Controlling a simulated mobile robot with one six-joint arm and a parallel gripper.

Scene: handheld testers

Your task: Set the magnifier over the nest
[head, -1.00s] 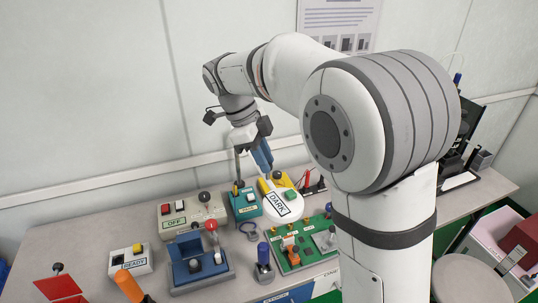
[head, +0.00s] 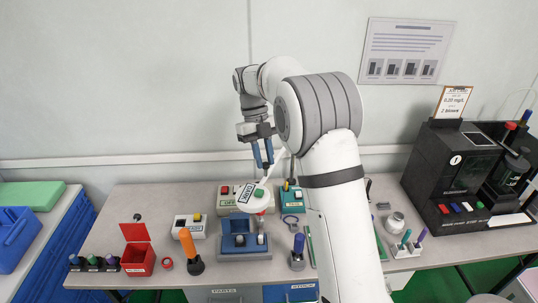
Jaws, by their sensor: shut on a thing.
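The magnifier is tilted in the picture and appears held above the table, in front of the beige box. The blue fixture (head: 232,251), which looks like the nest, stands just below and nearer in the picture. A small grey piece sits in it. The magnifier hides part of the beige box and the fixture's back edge.
A beige box with a red button (head: 225,190) and a teal tester (head: 303,193) stand behind. A black analyzer (head: 452,170) stands right. A red box (head: 138,260) is left.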

